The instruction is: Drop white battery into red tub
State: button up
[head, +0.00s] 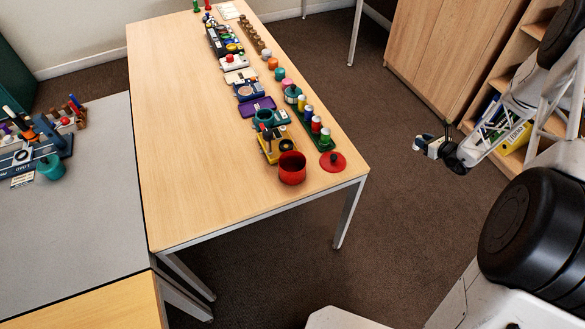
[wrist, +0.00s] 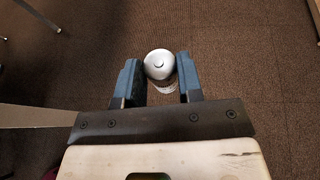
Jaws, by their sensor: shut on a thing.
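The white battery (wrist: 159,63) shows end-on in the wrist view, between the two blue fingers of my gripper (wrist: 158,76). My gripper is shut on it. In the head view my gripper (head: 428,144) is at the right, above the brown carpet and well clear of the table; the battery is too small there to make out surely. The red tub (head: 292,173) stands at the near right corner of the wooden table, far to the left of my gripper. Its inside is hard to see. A red lid with a knob (head: 332,162) lies beside it.
The wooden table (head: 185,140) carries a row of toys along its right edge, including a yellow tray (head: 272,155) close to the tub. Its left half is clear. A grey table (head: 85,230) stands at left. A shelf (head: 500,75) is at right.

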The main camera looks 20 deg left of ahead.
jog(key=w+r+m+t+h, duration=0.3)
jog(key=r+m+t+h, duration=0.1)
jog(key=r, duration=0.9)
jog(key=s+a+r, duration=0.2)
jog(key=a+r, duration=0.4)
jog(key=s+a+r+n+g+y, duration=0.25)
jog(key=s+a+n+g, duration=0.25)
jog(key=s+a, duration=0.8)
jog(key=s+a+r+n+g+y, duration=0.2)
jog(key=s+a+n+g+y, duration=0.2)
jog(key=s+a, duration=0.9)
jog(key=s+a+n+g, duration=0.2)
jog(key=s, duration=0.4)
jog(key=s+a+r+n+g, duration=0.1)
jog(key=s+a+n+g, duration=0.1)
jog(key=s, duration=0.5)
jog(key=shift+s+a+n+g, duration=0.2)
jog(key=shift+s+n+g, duration=0.1)
jog(key=shift+g, duration=0.5)
jog(key=shift+f, duration=0.1)
jog(key=shift+f, duration=2.8)
